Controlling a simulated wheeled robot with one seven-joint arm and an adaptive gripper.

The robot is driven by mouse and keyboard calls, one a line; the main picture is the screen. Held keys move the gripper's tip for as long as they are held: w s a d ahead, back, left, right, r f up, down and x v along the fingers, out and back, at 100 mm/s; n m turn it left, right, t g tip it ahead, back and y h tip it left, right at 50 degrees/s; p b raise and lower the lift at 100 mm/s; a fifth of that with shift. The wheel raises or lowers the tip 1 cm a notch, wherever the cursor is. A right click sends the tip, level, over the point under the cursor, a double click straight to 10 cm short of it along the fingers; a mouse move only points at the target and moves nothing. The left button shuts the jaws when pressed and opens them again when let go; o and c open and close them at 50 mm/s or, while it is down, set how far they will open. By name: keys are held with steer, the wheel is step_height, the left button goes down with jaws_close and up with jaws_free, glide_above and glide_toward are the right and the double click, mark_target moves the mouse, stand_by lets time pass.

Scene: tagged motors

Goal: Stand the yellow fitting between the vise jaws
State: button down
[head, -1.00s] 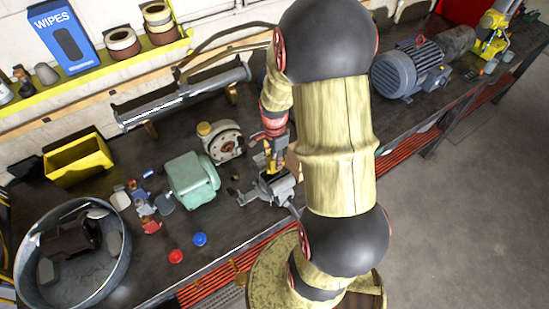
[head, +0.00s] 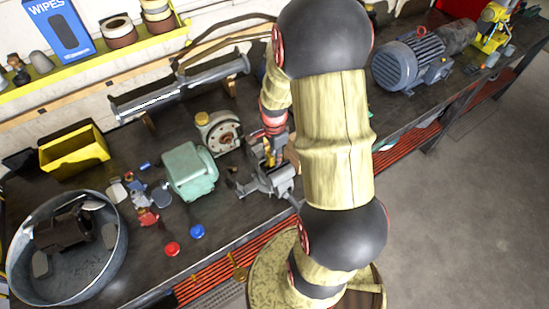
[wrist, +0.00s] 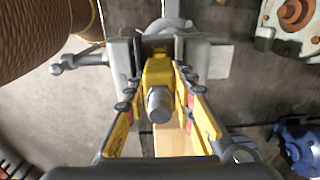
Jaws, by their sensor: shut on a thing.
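The yellow fitting (wrist: 157,72) has a grey round end that faces the wrist camera. My gripper (wrist: 160,88) is shut on it, with a yellow-padded finger on each side. The grey vise (wrist: 120,58) lies just beyond, with jaw parts to the left and right of the fitting. The fitting appears lined up with the jaw gap; I cannot tell how deep it sits or whether it touches the jaws. In the head view the vise (head: 278,181) is near the bench's front edge, with my gripper (head: 269,157) above it and my arm partly covering the area.
A green motor (head: 190,172) and a pale pump with a yellow cap (head: 219,133) stand close left of the vise. Small parts, a red cap (head: 172,249) and a blue cap (head: 197,231) lie farther left. A round metal tub (head: 115,265) is at the far left.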

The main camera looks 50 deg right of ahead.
steer(key=shift+s+a+f, duration=0.2)
steer(key=shift+s+f, duration=0.2)
steer(key=shift+f, duration=0.2)
steer(key=shift+s+a+f, duration=0.2)
steer(key=shift+s+f, duration=0.15)
steer(key=shift+f, duration=0.2)
steer(key=c, duration=1.8)
jaws_free()
steer(key=shift+w, duration=0.1)
steer(key=o, duration=0.4)
steer(key=shift+w+d+f+g, duration=0.3)
steer(key=shift+w+d, duration=0.1)
steer(key=shift+w, duration=0.25)
steer(key=shift+s+a+r, duration=0.15)
steer(key=shift+s+r, duration=0.05)
steer(key=shift+r, duration=0.1)
steer(key=shift+w, duration=0.1)
steer(key=shift+r, duration=0.1)
steer(key=shift+r, duration=0.25)
step_height(320, 180, up, 12)
steer(key=shift+f, duration=0.25)
